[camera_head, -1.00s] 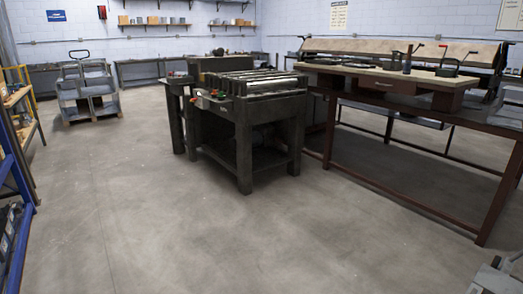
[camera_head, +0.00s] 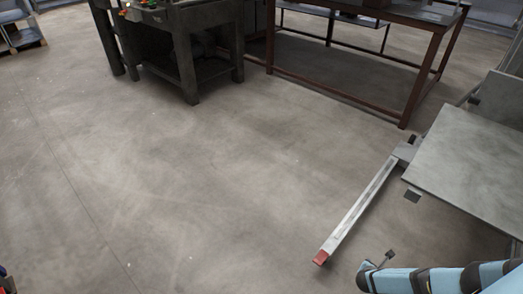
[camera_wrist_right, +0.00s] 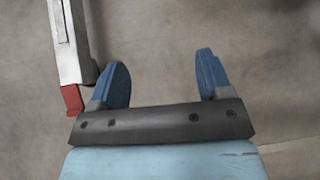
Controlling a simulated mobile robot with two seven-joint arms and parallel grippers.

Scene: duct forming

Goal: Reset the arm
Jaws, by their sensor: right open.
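My right arm (camera_head: 440,279), light blue with dark bands, comes into the head view at the bottom right corner, above the floor. In the right wrist view my right gripper (camera_wrist_right: 163,72) has its two blue fingers spread wide, with only bare floor between them. It holds nothing. A pale metal bar with a red end (camera_wrist_right: 70,60) lies just left of the fingers in that view, apart from them as far as I can tell. My left arm and gripper are not in view.
The same red-tipped bar (camera_head: 355,213) reaches out low from a grey flat-topped unit (camera_head: 475,160) at right. A dark machine stand (camera_head: 190,50) and a brown-framed table (camera_head: 345,95) stand at the back. The floor (camera_head: 180,190) in the middle and left is clear.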

